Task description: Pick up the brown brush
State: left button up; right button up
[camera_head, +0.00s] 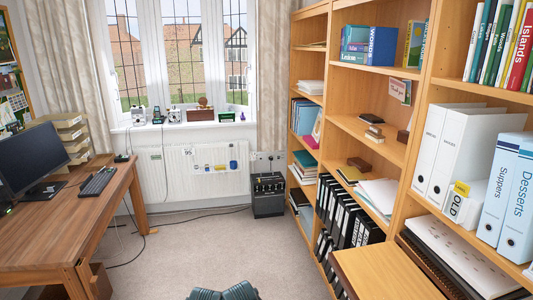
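I cannot single out a brown brush for certain in the head view. A small brown block-like item (200,114) with a darker piece on top sits on the windowsill. Small brown items also lie on the bookcase shelves: a small stack (374,133) on the middle shelf and a brown block (360,164) on the shelf below. All are too small to tell whether one is a brush. Dark grey ribbed parts at the bottom centre edge seem to be mine. Neither gripper can be made out.
A wooden desk (90,222) with a monitor (30,160) and keyboard (98,181) stands left. A tall bookcase (420,80) fills the right. A dark box-like device (268,196) stands by the radiator (180,178). A cable crosses the floor; the carpet (200,250) between is mostly clear.

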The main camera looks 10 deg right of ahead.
aim_at(374, 133)
jog(key=i, duration=3.45)
jog(key=i+z, duration=0.3)
jog(key=z, duration=3.25)
